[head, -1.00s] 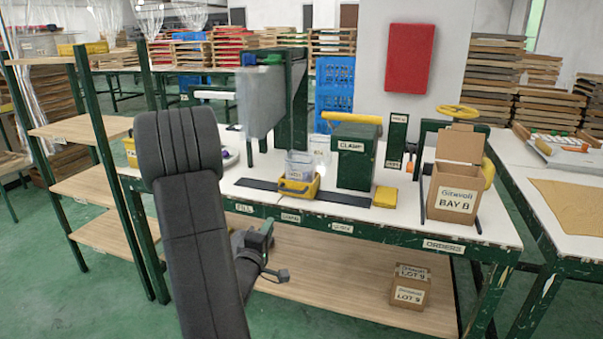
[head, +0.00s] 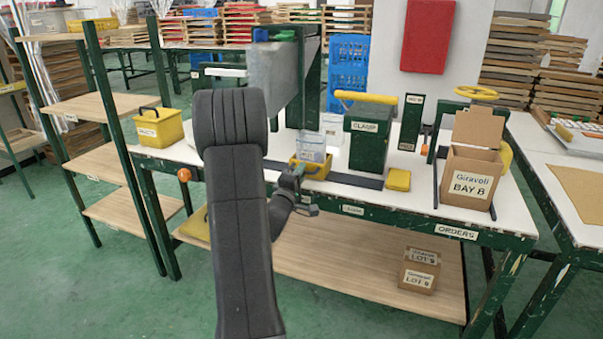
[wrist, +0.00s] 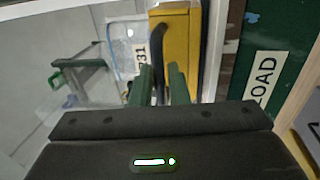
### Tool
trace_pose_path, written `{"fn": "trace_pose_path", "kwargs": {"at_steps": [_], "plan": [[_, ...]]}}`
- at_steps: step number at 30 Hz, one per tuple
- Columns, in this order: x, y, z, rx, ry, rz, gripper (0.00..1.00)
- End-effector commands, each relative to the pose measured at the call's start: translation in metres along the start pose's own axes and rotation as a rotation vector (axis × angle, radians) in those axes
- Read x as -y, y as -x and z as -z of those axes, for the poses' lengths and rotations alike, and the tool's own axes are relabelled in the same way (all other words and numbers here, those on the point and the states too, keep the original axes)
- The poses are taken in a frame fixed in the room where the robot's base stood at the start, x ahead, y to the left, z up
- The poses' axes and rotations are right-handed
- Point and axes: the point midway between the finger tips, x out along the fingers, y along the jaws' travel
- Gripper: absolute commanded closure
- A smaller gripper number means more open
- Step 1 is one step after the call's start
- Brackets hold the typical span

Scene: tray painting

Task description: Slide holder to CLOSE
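The yellow holder (head: 318,168) sits on the dark rail (head: 357,180) along the table, left of the green CLAMP housing (head: 368,142), with a clear pouch (head: 311,146) upright in it. In the wrist view the holder (wrist: 176,50) is just beyond my fingers, with its black handle (wrist: 157,62) facing them. My gripper (head: 293,178) is at the holder's near left side. In the wrist view its two green fingers (wrist: 160,86) stand apart, with the handle's near part seemingly between them. I cannot tell whether they touch it. The CLOSE sign is too small to read.
A LOAD label (wrist: 262,78) is on the green table edge. A yellow block (head: 398,180) lies at the rail's right end. An open BAY B carton (head: 470,182) stands farther right. A yellow bin (head: 160,128) is at the left.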

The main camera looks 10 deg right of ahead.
Motion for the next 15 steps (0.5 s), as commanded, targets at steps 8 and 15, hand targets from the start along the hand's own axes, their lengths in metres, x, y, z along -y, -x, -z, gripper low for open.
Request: {"fn": "trace_pose_path", "kwargs": {"at_steps": [8,15], "plan": [[0.0000,-0.0093,0.0003,-0.001,0.000,0.000,0.85],[0.0000,-0.0089,0.0002,-0.001,0.000,0.001,1.00]]}}
